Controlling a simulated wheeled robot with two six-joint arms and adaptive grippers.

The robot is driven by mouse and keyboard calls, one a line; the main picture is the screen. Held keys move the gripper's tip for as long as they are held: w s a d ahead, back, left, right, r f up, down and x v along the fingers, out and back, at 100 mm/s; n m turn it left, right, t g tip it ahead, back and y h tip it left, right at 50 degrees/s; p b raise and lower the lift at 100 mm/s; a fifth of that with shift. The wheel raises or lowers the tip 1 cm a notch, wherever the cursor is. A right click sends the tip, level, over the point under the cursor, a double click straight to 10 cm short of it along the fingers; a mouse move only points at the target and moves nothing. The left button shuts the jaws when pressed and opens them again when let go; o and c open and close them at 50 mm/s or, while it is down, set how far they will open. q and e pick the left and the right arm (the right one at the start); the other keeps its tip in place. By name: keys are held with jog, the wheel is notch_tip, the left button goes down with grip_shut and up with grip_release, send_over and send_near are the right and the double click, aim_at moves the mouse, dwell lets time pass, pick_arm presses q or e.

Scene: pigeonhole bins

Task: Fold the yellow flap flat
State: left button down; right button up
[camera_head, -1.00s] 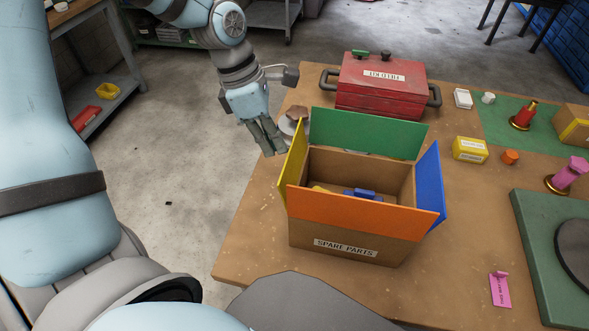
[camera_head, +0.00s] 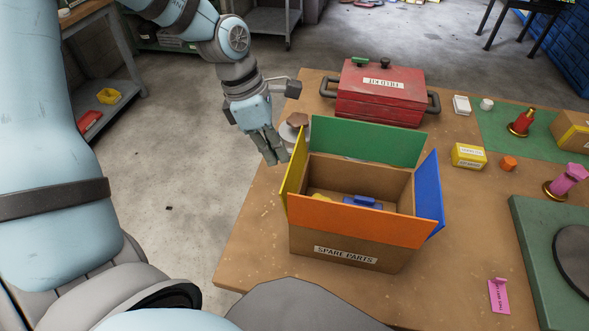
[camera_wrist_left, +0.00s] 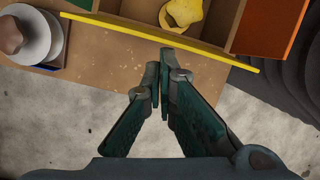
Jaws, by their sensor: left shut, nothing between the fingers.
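The cardboard SPARE PARTS box (camera_head: 345,253) stands open on the table. Its yellow flap (camera_head: 295,173) stands up on the left side, tilted slightly outward; in the left wrist view it is a thin yellow strip (camera_wrist_left: 110,22). The green flap (camera_head: 365,140), blue flap (camera_head: 430,192) and orange flap (camera_head: 360,221) are also raised. My left gripper (camera_head: 275,160) is shut and empty, just outside the yellow flap. In the wrist view its fingertips (camera_wrist_left: 166,62) are close to the strip, with a small visible gap. My right gripper is not in view.
A red toolbox (camera_head: 380,95) stands behind the box. A spool-like grey and brown item (camera_head: 295,128) sits near the table's left edge, beside my gripper. Inside the box are a blue item (camera_head: 362,202) and a yellow item (camera_wrist_left: 184,12). Open floor lies to the left.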

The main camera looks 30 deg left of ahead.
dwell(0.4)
pick_arm(q)
notch_tip(320, 180, up, 7)
jog(key=p, duration=0.7)
jog(key=v, duration=1.2)
